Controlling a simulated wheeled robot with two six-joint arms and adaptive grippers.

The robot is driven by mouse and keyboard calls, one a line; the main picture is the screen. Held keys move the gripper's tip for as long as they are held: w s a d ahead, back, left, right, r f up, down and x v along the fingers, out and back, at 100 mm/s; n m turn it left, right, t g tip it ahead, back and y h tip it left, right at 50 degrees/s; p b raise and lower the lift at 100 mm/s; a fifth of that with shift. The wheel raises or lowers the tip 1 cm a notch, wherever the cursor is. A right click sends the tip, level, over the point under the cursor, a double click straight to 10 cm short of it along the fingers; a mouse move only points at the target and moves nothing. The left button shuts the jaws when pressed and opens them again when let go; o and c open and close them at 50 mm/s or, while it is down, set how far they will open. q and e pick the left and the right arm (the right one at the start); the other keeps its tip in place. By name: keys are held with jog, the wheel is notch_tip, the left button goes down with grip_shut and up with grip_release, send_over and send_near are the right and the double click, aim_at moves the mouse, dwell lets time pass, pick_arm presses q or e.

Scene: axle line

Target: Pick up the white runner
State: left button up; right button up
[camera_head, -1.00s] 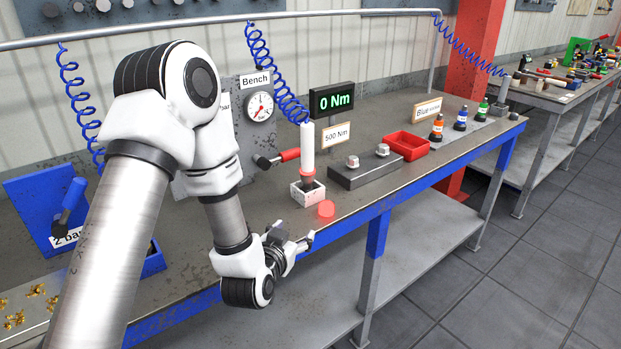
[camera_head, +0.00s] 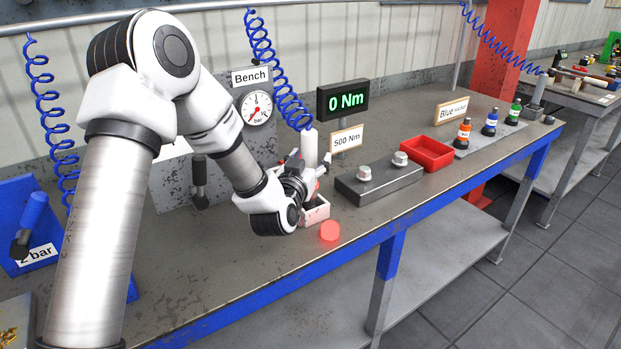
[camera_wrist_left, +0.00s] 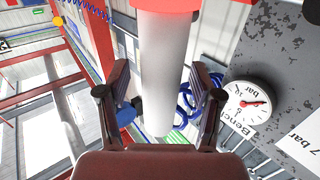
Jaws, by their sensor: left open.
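The white runner (camera_head: 310,148) stands upright on the bench, its lower part hidden by my left gripper in the head view. A blue coiled hose runs down to its top. My left gripper (camera_head: 304,172) is at the runner, beside the small white holder (camera_head: 316,212) at its foot. In the left wrist view the runner (camera_wrist_left: 162,80) lies between the two dark fingers of the left gripper (camera_wrist_left: 160,92). The fingers are open, with a visible gap on each side of it. A red part (camera_wrist_left: 170,4) of the runner shows at the top edge. My right gripper is out of view.
A red round button (camera_head: 330,231) is in front of the holder. A grey block (camera_head: 379,186) with two bolts, a 0 Nm display (camera_head: 343,98) and a red tray (camera_head: 427,153) stand to the right. The pressure gauge (camera_head: 257,108) is behind. The bench front is clear.

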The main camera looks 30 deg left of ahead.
pick_arm(q)
jog(key=shift+w, duration=0.2)
jog(key=shift+s+r, duration=0.15)
jog(key=shift+s, duration=0.1)
jog(key=shift+s+r, duration=0.15)
jog(key=shift+s, duration=0.05)
jog(key=c, duration=1)
jog(key=shift+w, duration=0.15)
grip_shut()
